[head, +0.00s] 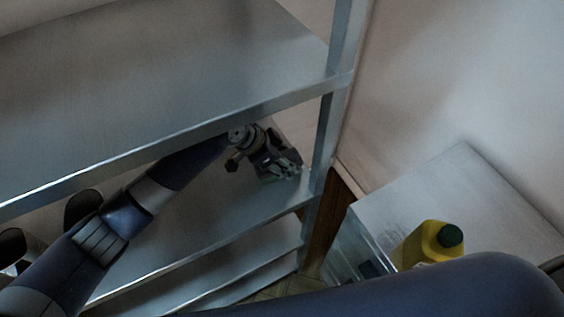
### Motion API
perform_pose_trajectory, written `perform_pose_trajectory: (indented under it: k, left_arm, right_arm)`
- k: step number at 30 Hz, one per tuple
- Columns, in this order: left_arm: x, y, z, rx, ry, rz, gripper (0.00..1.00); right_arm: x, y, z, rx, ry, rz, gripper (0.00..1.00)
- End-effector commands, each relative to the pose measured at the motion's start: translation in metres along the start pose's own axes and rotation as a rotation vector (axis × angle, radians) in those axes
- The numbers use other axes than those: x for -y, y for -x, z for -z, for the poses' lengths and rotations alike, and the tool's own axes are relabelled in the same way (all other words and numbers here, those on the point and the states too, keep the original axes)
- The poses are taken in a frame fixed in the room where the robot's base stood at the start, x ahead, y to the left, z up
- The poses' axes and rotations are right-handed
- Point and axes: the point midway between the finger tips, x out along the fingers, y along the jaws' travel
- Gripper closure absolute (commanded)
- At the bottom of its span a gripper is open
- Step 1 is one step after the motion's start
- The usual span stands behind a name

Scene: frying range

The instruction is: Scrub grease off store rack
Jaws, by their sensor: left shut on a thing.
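The metal store rack (170,70) fills the left and middle of the head view, with several shelves one below another. My left arm reaches in under the top shelf. My left gripper (288,168) is over the right end of the second shelf (215,215), close to the rack's corner post. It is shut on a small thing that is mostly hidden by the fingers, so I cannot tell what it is. I cannot make out grease on the shelf here. My right gripper is out of view.
The rack's post (325,135) rises beside my left gripper. A bare wall (470,80) stands behind. A blue arm link of mine crosses the bottom right.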

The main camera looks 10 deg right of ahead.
Motion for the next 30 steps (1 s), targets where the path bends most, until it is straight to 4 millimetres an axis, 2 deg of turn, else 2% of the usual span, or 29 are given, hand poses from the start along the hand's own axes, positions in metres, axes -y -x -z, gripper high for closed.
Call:
perform_pose_trajectory:
  k: [5, 16, 23, 30]
  left_arm:
    - [0.0, 0.003, -0.005, 0.003, 0.002, -0.001, 0.92]
    - [-0.004, 0.02, -0.032, 0.005, 0.003, -0.002, 0.92]
    - [-0.004, 0.023, -0.038, 0.005, 0.001, -0.001, 0.92]
    - [-0.006, 0.035, -0.054, 0.007, 0.003, -0.001, 0.92]
  right_arm:
    - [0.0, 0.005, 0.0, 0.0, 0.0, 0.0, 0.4]
    - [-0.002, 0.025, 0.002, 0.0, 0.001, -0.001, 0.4]
    - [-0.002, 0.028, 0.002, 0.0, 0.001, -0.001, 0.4]
    - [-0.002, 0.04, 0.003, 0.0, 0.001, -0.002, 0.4]
